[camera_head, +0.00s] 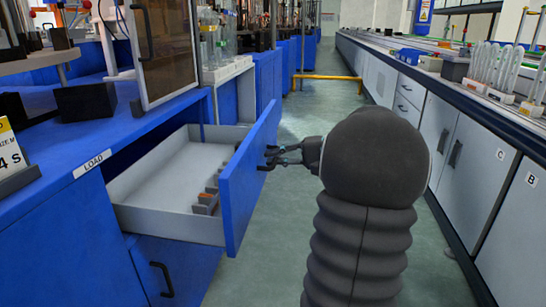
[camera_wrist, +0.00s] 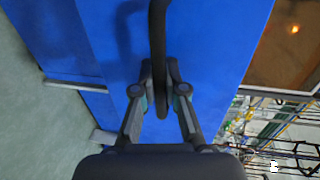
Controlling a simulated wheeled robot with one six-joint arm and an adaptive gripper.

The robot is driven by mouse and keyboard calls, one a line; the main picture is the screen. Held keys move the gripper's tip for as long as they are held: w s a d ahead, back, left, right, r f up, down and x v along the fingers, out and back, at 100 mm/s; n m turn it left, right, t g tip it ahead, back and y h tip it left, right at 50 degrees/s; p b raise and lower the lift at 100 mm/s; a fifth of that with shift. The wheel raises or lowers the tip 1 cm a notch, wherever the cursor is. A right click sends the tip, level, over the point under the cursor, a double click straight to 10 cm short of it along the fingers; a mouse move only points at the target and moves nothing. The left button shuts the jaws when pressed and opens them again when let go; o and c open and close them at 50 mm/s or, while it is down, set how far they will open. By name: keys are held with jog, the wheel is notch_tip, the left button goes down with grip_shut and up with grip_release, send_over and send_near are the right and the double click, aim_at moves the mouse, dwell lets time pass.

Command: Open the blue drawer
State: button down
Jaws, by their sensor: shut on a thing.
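The blue drawer (camera_head: 252,177) is pulled well out of the blue bench on the left in the head view. Its grey-white tray (camera_head: 160,180) shows inside, with a few small brown and grey pieces near the front panel. My gripper (camera_head: 272,156) is at the outer face of the drawer front, shut on the handle. In the wrist view the dark handle bar (camera_wrist: 159,60) runs between the fingers of my gripper (camera_wrist: 160,88), against the blue front panel. In the head view the handle is mostly hidden by the fingers.
A lower blue door (camera_head: 180,265) with a dark handle is under the drawer. White cabinets (camera_head: 480,165) line the right side. Green floor (camera_head: 315,110) lies between, with a yellow rail (camera_head: 327,77) farther back.

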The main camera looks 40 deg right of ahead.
jog(key=c, duration=1.2)
grip_release()
jog(key=v, duration=1.2)
jog(key=shift+s+d, duration=0.1)
